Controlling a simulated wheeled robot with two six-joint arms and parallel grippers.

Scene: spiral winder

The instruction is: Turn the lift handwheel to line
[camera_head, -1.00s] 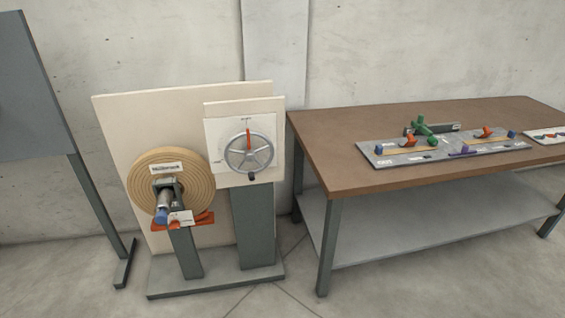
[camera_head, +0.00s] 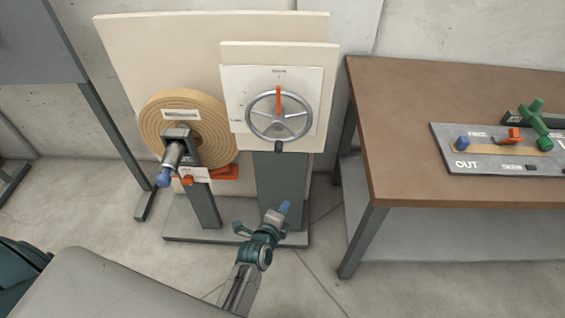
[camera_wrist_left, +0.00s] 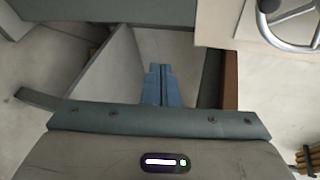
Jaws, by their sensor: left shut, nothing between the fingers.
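The lift handwheel (camera_head: 301,128) is a grey spoked ring on a white square plate (camera_head: 312,85), fixed to a cream board. A red pointer (camera_head: 278,99) stands at the top of the wheel, and a dark knob (camera_head: 278,146) sits at its bottom rim. Part of the wheel also shows at the upper right of the left wrist view (camera_wrist_left: 284,40). My left gripper (camera_head: 285,207) is below the wheel, in front of the grey post, apart from the wheel. Its blue fingers are together and empty, as the left wrist view (camera_wrist_left: 160,85) also shows. My right gripper is not in view.
A brown table (camera_head: 400,130) with a grey labelled board (camera_head: 490,165) stands at right. The grey base plate (camera_head: 235,238) is on the floor.

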